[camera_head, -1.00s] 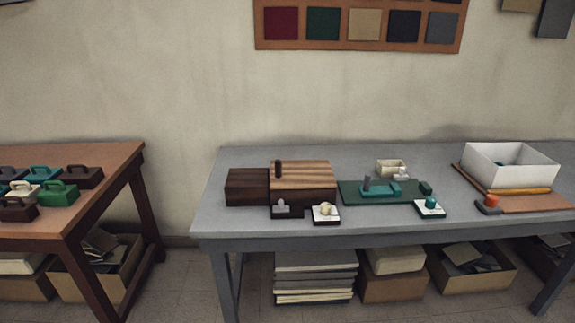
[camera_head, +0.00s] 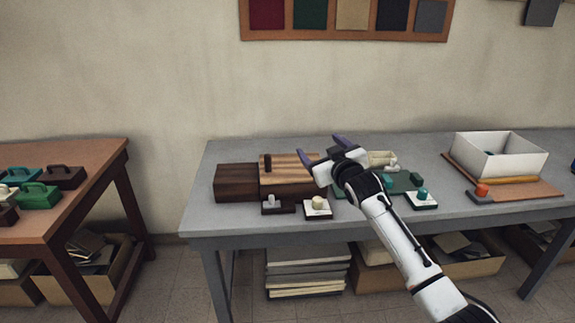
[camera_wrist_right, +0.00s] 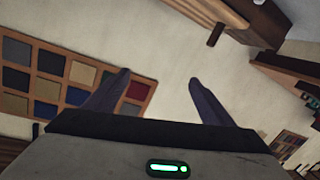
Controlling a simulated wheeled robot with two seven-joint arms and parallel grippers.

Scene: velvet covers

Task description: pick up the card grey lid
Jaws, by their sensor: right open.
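Several handled lids stand on the brown table (camera_head: 95,152) at the left of the head view: a teal lid (camera_head: 24,176), a green lid (camera_head: 38,197) and a dark brown lid (camera_head: 63,179). I cannot make out a card grey lid for certain; the group is cut off by the left edge. My right gripper (camera_head: 322,150) is open and empty above the grey bench, by the striped wooden block (camera_head: 288,162). Its spread fingers also show in the right wrist view (camera_wrist_right: 160,92), with nothing between them. My left gripper is not in view.
The grey bench (camera_head: 225,222) also holds a dark wooden block (camera_head: 236,182), small knobbed blocks (camera_head: 317,208) and a white open box (camera_head: 497,155). A gap of floor separates the two tables. Boxes of sheets (camera_head: 95,255) stand below.

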